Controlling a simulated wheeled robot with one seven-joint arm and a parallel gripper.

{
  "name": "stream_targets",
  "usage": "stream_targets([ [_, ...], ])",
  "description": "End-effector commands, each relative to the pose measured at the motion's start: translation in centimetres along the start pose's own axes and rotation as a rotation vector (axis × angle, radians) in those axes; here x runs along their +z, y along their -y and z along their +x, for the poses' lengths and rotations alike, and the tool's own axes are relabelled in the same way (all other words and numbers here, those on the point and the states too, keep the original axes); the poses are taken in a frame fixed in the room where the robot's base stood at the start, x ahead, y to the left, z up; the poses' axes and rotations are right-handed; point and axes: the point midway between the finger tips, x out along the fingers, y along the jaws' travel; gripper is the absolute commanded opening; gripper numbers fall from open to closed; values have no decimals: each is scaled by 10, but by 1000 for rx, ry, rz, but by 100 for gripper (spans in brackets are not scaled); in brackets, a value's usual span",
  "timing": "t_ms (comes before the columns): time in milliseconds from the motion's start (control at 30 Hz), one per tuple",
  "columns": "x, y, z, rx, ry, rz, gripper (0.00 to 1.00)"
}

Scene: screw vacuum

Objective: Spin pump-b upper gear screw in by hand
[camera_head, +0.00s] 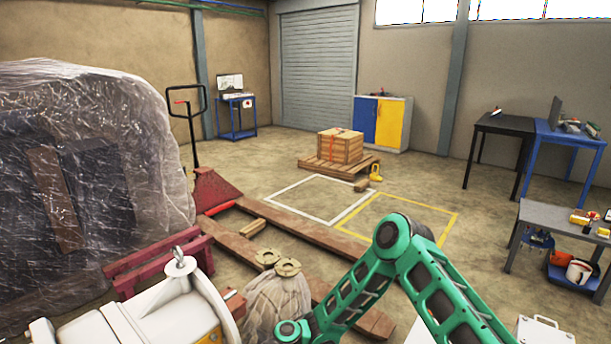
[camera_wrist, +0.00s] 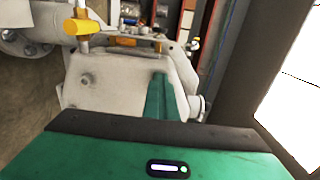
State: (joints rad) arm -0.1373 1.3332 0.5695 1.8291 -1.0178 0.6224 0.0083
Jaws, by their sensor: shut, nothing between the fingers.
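A pale pump body (camera_head: 125,325) with a lifting eye (camera_head: 180,265) on top stands at the bottom left of the head view. In the wrist view a pale grey housing (camera_wrist: 120,85) fills the middle. A yellow-headed fitting (camera_wrist: 83,25) stands upright on its upper left. I cannot tell which part is the upper gear screw, or whether this housing is pump-b. My gripper (camera_wrist: 160,135) shows as a green and black body along the bottom of the wrist view, facing the housing. It is shut and empty. Its fingertips are not clear, nor is any contact.
A wrapped load (camera_head: 90,170) stands at left on a red frame. A wooden crate (camera_head: 340,146) sits on a pallet at the back. A grey bench (camera_head: 560,222) with tools and two tables stand at right. The yellow-marked floor (camera_head: 395,215) is mostly clear.

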Motion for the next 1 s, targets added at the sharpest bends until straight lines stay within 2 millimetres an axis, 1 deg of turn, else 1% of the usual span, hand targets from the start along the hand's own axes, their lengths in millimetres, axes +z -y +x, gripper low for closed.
stream_targets([
  [200,-1,7,-1,-3,-4,-4,0],
  [633,8,5,-2,-1,-3,-3,0],
  [767,7,5,-12,-2,-3,-3,0],
  [1000,7,5,-37,-1,-4,-2,0],
])
